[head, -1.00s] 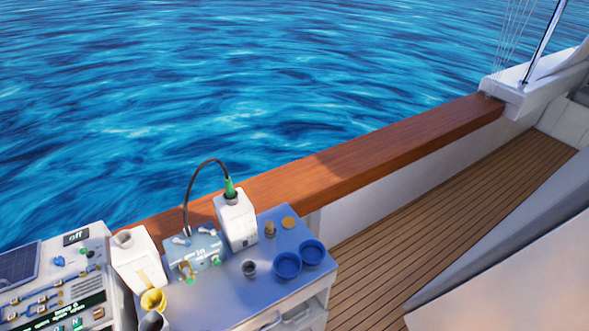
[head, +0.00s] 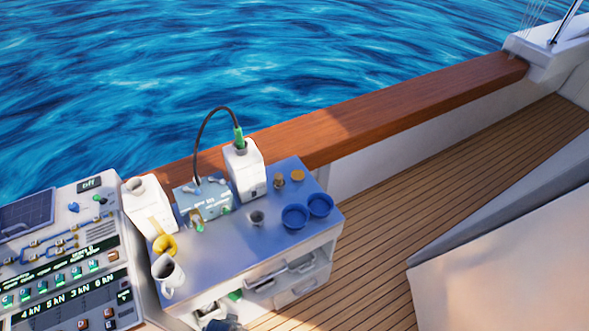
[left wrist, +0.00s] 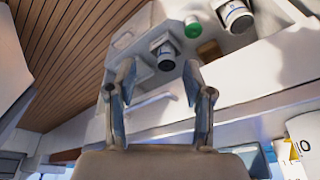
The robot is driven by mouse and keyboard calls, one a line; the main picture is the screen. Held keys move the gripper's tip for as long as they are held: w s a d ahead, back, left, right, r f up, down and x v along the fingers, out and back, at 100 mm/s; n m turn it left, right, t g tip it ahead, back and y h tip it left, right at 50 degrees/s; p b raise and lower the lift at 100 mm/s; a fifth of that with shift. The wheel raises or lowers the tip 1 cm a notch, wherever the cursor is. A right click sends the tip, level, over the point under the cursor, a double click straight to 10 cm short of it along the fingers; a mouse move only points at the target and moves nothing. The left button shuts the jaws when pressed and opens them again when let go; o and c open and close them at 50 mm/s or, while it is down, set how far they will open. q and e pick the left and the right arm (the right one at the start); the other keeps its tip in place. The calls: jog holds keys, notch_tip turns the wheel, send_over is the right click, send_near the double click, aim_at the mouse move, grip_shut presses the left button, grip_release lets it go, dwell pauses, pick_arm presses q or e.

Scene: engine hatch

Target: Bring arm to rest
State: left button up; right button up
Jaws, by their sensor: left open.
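My left gripper (left wrist: 160,82) shows in the left wrist view with its two fingers spread and nothing between them. A dark shape at the bottom edge of the head view, by the cabinet, may be part of my arm, but I cannot tell. My right gripper is in neither view.
A blue-topped cabinet (head: 235,237) holds white bottles, blue cups (head: 294,216), a hosed device (head: 203,199) and a white jug (head: 168,275). A control panel (head: 65,250) stands left. Wooden deck (head: 400,230) lies open at right.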

pick_arm(q)
jog(key=s+f+g+b, duration=0.1)
jog(key=s+f, duration=0.2)
jog(key=f, duration=0.8)
jog(key=s+f+b, duration=0.2)
jog(key=s+f, duration=0.1)
jog(key=f, duration=0.7)
jog(key=s+a+f+b, duration=0.1)
jog(key=s+f, duration=0.6)
jog(key=s+a+f+g+b, duration=0.1)
jog(key=s+a+f, duration=0.1)
jog(key=s+f, duration=0.4)
jog(key=shift+s+a+f, duration=0.25)
jog(key=shift+s+f, duration=0.15)
jog(key=shift+s, duration=0.65)
